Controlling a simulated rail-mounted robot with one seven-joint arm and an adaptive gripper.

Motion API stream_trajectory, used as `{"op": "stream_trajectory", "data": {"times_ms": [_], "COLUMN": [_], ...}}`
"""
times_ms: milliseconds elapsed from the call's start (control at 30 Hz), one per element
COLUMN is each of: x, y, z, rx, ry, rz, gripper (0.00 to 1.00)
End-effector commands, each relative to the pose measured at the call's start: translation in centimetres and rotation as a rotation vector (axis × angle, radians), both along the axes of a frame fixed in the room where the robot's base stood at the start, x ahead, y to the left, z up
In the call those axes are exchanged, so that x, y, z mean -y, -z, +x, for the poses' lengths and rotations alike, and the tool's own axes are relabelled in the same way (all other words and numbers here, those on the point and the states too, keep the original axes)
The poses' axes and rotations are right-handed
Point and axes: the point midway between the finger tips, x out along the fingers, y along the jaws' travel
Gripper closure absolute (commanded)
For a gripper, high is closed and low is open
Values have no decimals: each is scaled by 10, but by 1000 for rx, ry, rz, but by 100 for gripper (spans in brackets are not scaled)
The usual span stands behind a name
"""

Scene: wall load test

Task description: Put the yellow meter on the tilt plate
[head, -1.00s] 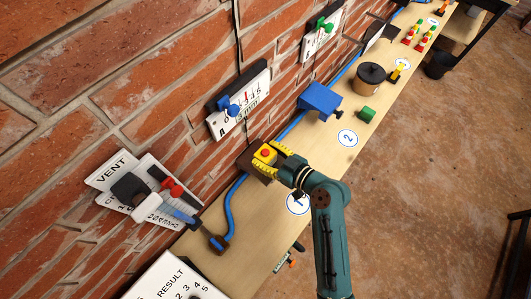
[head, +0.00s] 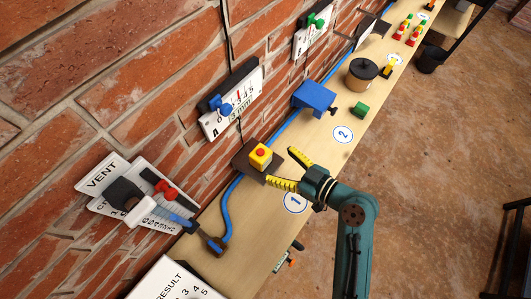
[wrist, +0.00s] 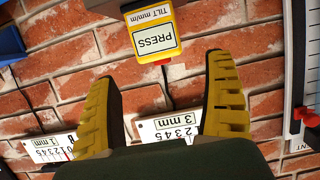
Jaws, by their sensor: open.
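The yellow meter (head: 260,157) has a red top and stands on a dark brown plate (head: 243,166) by the brick wall. It appears upright. In the wrist view the meter (wrist: 152,40) shows a "PRESS" screen and the words "TILT mm/m", beyond my fingertips. My gripper (head: 283,166) is open and empty, its yellow fingers spread wide on the bench side of the meter, with a gap between them and it. The meter's underside contact with the plate is too small to judge.
A blue hose (head: 228,205) runs along the bench (head: 260,215) beside the plate. Gauge A (head: 232,103) hangs on the wall above, the vent panel (head: 135,195) to the left. The bench around marker 1 is clear.

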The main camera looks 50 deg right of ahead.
Motion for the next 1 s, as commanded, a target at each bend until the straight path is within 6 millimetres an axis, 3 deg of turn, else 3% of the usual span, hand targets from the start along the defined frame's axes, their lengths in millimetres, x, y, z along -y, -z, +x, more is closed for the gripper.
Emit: {"op": "stream_trajectory", "data": {"times_ms": [100, 267, 567, 667, 767, 833, 900, 1000], "x": [1, 1, 0, 0, -5, -16, -38, -84], "y": [-7, -13, -14, -24, -57, -98, -150, -234], "z": [-25, -41, -42, -29, 7, 42, 76, 108], "rx": [1, 0, 0, -10, -18, 9, 77, 234], "ry": [5, 1, -2, -12, -24, -22, -9, 9], "rz": [-1, 0, -2, -25, -85, -138, -179, -194], "gripper": [15, 15, 15, 15, 15, 15, 15, 15]}}
